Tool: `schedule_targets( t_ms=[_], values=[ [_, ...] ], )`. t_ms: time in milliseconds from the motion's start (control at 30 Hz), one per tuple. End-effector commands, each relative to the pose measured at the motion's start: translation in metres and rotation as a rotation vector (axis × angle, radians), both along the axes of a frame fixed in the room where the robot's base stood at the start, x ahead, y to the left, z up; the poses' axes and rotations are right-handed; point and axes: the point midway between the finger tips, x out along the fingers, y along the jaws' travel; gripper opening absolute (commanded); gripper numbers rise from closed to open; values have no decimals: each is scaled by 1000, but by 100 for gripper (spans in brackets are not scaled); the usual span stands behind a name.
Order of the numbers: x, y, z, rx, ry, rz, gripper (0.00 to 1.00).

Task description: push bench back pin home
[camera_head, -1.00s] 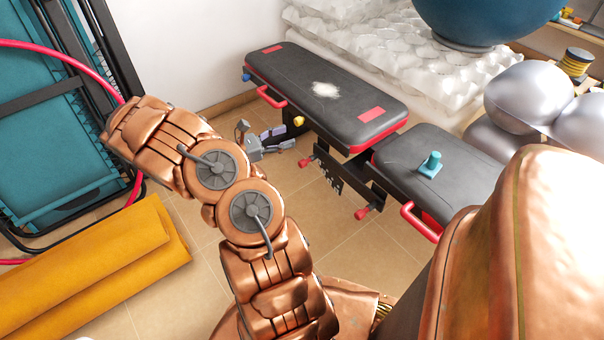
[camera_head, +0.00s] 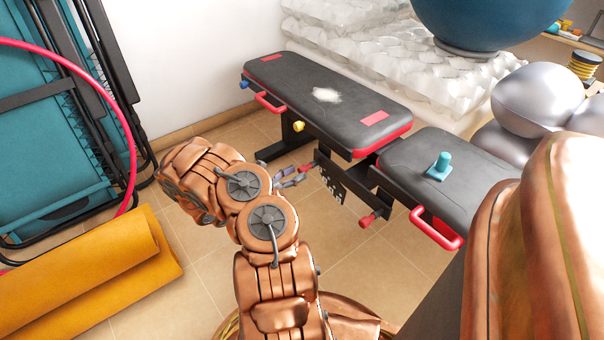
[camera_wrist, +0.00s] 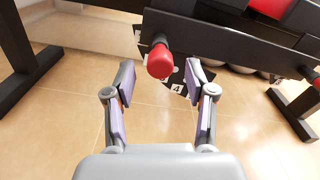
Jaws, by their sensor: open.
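The black bench (camera_head: 340,100) has a padded back and a separate seat pad (camera_head: 440,160). Below the back, a red-knobbed pin (camera_head: 306,167) sticks out of the frame beside a dark plate with holes (camera_head: 331,180). In the wrist view the red knob (camera_wrist: 160,61) is centred between my fingertips, and the numbered plate (camera_wrist: 178,82) is partly hidden behind it. My gripper (camera_head: 290,179) is open and empty just left of the knob, with both fingers clear of it in the wrist view (camera_wrist: 160,78). How far the pin sits in its hole cannot be told.
A second red knob (camera_head: 369,218) is lower right on the bench frame, and a yellow knob (camera_head: 299,126) is under the back. A red handle (camera_head: 436,230) juts from the seat. A yellow mat (camera_head: 90,280) lies left; the tiled floor (camera_head: 215,265) between is clear.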

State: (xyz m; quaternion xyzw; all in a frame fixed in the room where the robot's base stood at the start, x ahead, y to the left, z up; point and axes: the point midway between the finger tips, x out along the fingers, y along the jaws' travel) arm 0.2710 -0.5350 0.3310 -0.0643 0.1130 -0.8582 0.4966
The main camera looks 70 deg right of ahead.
Motion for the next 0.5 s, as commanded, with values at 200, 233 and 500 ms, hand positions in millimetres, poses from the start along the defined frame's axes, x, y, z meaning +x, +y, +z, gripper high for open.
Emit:
schedule_targets(
  t_ms=[200, 233, 500],
  values=[
    [-13, -22, -1, -2, 0, -2, 55],
    [-14, -24, -1, -2, 0, -2, 55],
    [-17, -30, 0, 0, 1, 0, 55]
  ],
)
